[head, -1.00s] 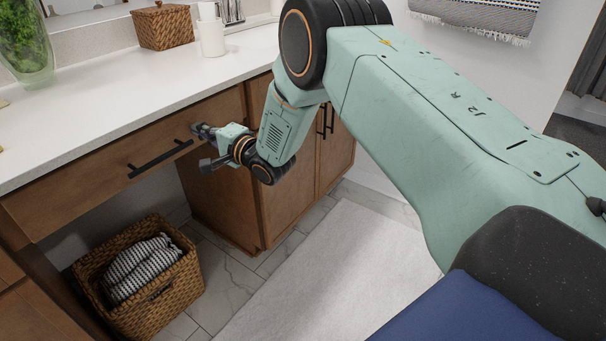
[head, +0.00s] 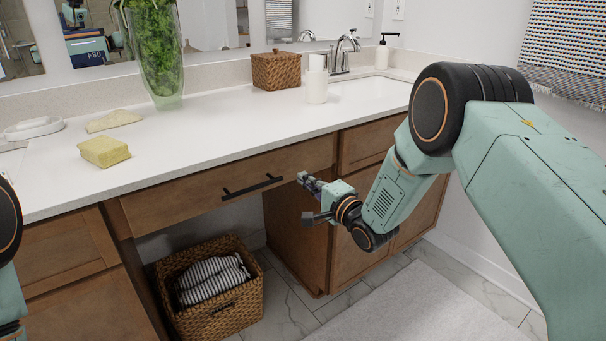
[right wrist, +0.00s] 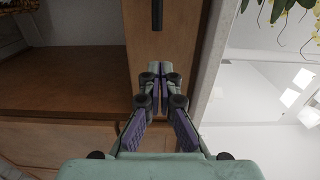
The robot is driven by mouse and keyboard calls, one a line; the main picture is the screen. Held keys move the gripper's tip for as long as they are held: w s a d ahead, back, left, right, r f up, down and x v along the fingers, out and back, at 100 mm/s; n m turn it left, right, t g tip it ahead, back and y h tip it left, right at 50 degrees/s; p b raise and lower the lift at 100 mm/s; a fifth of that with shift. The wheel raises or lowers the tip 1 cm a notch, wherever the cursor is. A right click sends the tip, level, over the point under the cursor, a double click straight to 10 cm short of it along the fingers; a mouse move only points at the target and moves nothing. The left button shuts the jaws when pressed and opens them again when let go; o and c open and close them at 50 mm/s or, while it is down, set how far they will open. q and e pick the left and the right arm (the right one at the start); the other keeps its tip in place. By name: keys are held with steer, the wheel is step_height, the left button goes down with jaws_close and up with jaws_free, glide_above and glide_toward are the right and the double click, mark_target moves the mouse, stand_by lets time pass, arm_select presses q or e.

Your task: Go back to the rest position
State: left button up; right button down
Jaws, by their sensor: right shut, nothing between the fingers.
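My right gripper (head: 307,182) is in front of the wooden drawer under the counter, just right of the black bar handle (head: 252,187). Its fingers are closed together and empty. In the right wrist view the fingertips of my right gripper (right wrist: 160,74) meet below the end of the dark handle (right wrist: 157,15), apart from it in the picture. The right arm reaches in from the right, bent at the elbow. Only a piece of my left arm (head: 9,235) shows at the left edge, and its gripper is out of view.
The white counter (head: 215,140) holds a yellow block (head: 104,151), a glass vase with greenery (head: 157,60), a wicker box (head: 277,71) and a white cup (head: 317,86). A wicker basket with striped towels (head: 210,290) stands below. A pale rug (head: 425,305) lies on the floor.

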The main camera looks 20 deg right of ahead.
steer(key=p+v, duration=0.2)
steer(key=v, duration=0.6)
steer(key=s+f+n+g+h, duration=0.5)
steer(key=s+f+n+g, duration=0.35)
steer(key=s+f, duration=0.8)
steer(key=s+f+n+g, duration=0.2)
steer(key=s+g, duration=0.2)
steer(key=s, duration=0.9)
steer(key=s+f+n+g+h+p, duration=0.1)
steer(key=s+f+n+g, duration=0.2)
steer(key=s, duration=1.1)
steer(key=shift+s+g, duration=0.35)
steer(key=shift+g, duration=0.4)
